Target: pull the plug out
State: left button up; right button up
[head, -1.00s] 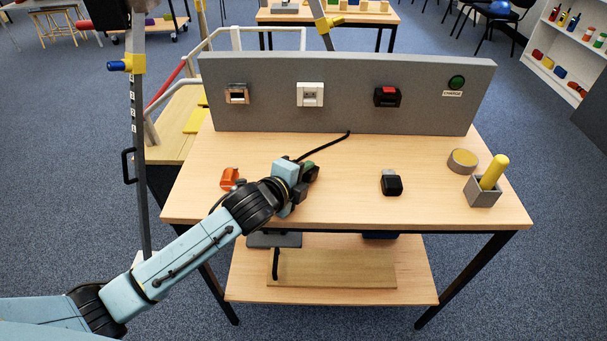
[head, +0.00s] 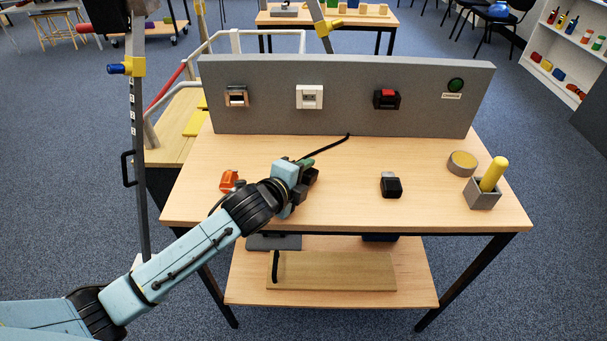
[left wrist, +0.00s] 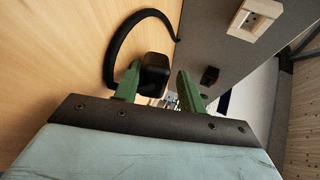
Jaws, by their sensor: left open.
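A black plug (left wrist: 155,72) with a black cord (left wrist: 115,48) shows between the green fingers of my left gripper (left wrist: 158,88) in the left wrist view, nearer the left finger. The fingers stand apart, with a clear gap to the right finger. In the head view my left gripper (head: 308,174) is low over the tabletop, in front of the panel, and mostly hides the plug. The cord (head: 328,147) runs from it to the foot of the panel. The white socket (head: 310,97) on the panel has nothing in it. My right gripper is out of view.
The grey panel (head: 270,118) also bears a copper-framed socket (head: 237,97), a black-and-red fitting (head: 387,99) and a green lamp (head: 456,85). An orange piece (head: 229,180), a black block (head: 391,186), a round tin (head: 462,162) and a grey holder (head: 482,196) with a yellow peg stand on the table.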

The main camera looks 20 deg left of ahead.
pick_arm(q)
jog(key=shift+s+f, duration=0.4)
jog(key=shift+f, duration=0.2)
jog(key=p+v, duration=0.1)
jog(key=v, duration=0.4)
jog(key=shift+s+a+r+p, duration=0.15)
jog(key=shift+r+p, duration=0.25)
jog(key=v, duration=0.4)
jog(key=p+v, duration=0.1)
jog(key=v, duration=0.1)
jog(key=shift+r, duration=0.35)
jog(key=shift+s+a+r, duration=0.15)
jog(key=shift+s+r, duration=0.2)
jog(key=shift+s, duration=0.15)
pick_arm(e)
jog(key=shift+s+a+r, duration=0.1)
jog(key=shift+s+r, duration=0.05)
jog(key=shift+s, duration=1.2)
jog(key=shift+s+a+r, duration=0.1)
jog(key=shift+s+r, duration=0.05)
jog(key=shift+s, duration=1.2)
